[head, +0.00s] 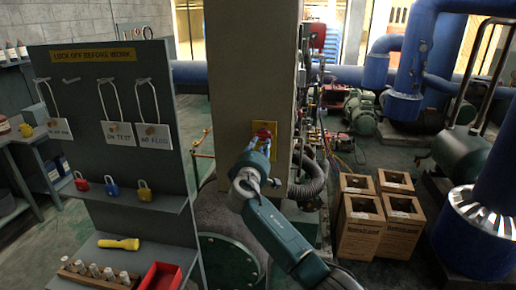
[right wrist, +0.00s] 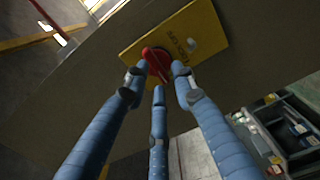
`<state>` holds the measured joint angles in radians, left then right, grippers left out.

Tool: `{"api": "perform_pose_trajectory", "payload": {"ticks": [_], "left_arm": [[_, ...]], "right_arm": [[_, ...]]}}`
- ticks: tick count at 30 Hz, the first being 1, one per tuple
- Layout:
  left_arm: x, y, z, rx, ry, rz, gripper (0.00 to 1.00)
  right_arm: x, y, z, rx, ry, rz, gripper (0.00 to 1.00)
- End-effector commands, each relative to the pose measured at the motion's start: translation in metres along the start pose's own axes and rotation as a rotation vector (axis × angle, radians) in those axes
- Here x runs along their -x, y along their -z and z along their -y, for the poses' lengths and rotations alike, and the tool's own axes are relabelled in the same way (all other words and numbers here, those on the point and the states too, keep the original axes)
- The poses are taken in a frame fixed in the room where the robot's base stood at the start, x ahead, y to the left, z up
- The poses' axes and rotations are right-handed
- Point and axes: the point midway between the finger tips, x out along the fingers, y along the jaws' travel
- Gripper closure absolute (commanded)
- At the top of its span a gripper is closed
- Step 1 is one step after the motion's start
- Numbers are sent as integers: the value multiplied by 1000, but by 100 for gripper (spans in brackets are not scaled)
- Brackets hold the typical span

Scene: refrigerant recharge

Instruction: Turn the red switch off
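The red switch (head: 264,130) is a rotary handle on a yellow plate (head: 259,128) on the grey pillar. In the right wrist view the red handle (right wrist: 157,65) sits slanted on the yellow plate (right wrist: 196,33). My right gripper (head: 260,149) is right in front of it. In the wrist view its three blue fingers (right wrist: 160,76) stand around the lower part of the handle. The left fingertip overlaps the handle; a small gap shows beside the right one, so the fingers look open. Firm contact cannot be made out. My left gripper is not in view.
A lockout board (head: 110,120) with hanging tags, padlocks and a yellow flashlight (head: 118,243) stands left of the pillar. Cardboard boxes (head: 359,228) and blue pipes (head: 408,70) are on the right. Hoses and gauges (head: 318,150) line the pillar's right side.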

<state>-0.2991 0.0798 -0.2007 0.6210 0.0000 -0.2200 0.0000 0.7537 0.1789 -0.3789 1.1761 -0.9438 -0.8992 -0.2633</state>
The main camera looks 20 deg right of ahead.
Motion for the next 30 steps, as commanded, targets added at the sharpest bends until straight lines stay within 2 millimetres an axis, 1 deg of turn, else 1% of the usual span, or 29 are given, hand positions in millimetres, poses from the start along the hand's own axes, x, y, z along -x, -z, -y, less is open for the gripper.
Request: {"api": "perform_pose_trajectory", "payload": {"ticks": [1,6,15,19,30], "left_arm": [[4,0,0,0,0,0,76],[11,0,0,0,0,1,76],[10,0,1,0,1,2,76],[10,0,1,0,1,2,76],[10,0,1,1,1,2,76]], "right_arm": [[6,1,-1,0,0,-2,74],[23,1,-3,-3,-1,-2,74],[49,0,-2,-2,-4,-2,74],[53,0,-2,-1,-4,-1,74],[52,0,-3,-2,-5,-1,74]]}}
